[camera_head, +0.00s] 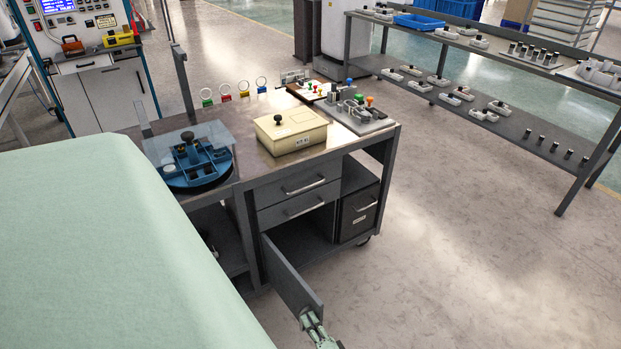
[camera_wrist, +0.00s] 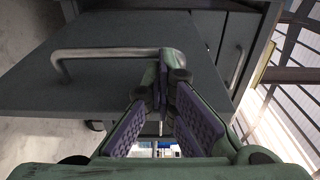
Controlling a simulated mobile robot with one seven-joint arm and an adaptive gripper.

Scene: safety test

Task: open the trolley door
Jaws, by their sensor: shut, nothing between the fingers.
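The grey trolley (camera_head: 245,190) stands in the middle of the head view. Its lower door (camera_head: 292,283) is swung outward, and the dark compartment (camera_head: 300,243) behind it shows. In the wrist view the door panel (camera_wrist: 110,85) carries a bar handle (camera_wrist: 110,52). My gripper (camera_head: 311,320) is at the door's free edge, low in the head view. In the wrist view my gripper (camera_wrist: 165,80) is shut and empty, its fingertips by the handle's right end. I cannot tell whether they touch the handle.
A beige box (camera_head: 291,129) and a blue fixture (camera_head: 196,165) stand on the trolley top. A shelf rack (camera_head: 480,80) stands at the back right. The floor (camera_head: 450,260) right of the trolley is clear.

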